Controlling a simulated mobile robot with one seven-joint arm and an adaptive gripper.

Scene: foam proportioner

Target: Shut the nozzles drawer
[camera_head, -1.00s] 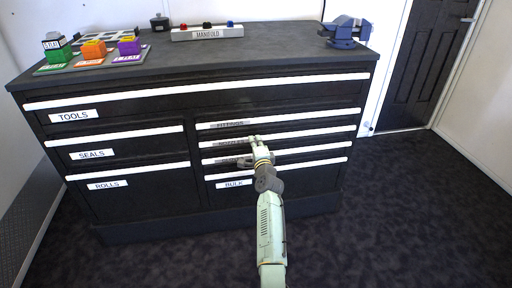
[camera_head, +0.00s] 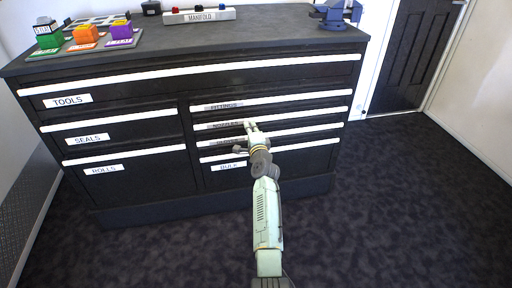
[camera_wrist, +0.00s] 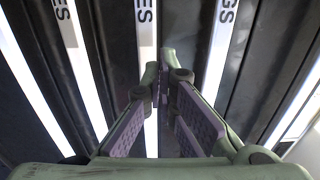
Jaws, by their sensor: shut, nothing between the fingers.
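The nozzles drawer (camera_head: 300,117) is the second from the top in the cabinet's right column, with a white handle strip and a shaded label reading NOZZLES. It looks flush or nearly flush with its neighbours; a small gap cannot be ruled out. My gripper (camera_head: 248,124) is shut and empty, with its tips at this drawer's front, near the handle strip. Whether they touch it I cannot tell. In the wrist view, my gripper (camera_wrist: 170,72) points at a strip with a label ending in ES, and its fingers hide part of that front.
The fittings drawer (camera_head: 300,101) is above; another drawer (camera_head: 310,131) and the bulk drawer (camera_head: 305,147) are below. The worktop (camera_head: 200,42) holds coloured blocks, a manifold (camera_head: 200,15) and a blue vise (camera_head: 337,14). Carpet (camera_head: 400,200) at right is clear.

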